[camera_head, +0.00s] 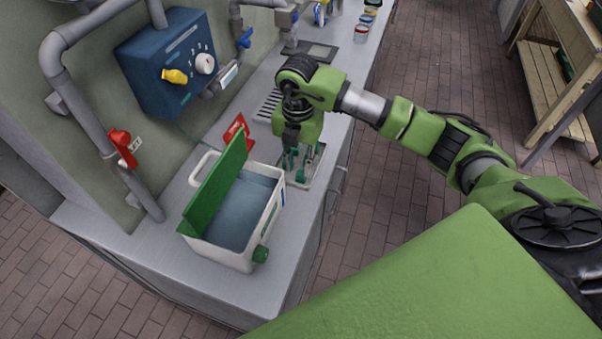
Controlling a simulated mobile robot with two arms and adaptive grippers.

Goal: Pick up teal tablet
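My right gripper (299,162) points down over a small pale shallow tray (312,181) on the grey counter, just right of an open white box. Small dark teal-green shapes show around and between the fingertips, low over the tray. I cannot tell which of them are finger parts and which is the teal tablet. The fingers and wrist hide much of the tray's inside, so I cannot tell whether anything is gripped. My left gripper is not in view.
The white box (262,228) with a raised green lid (217,187) and blue-grey inside stands close left of the tray. A red object (237,130) is behind it. A blue valve panel (165,62) and pipes line the wall. Cans (361,34) stand at the far end.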

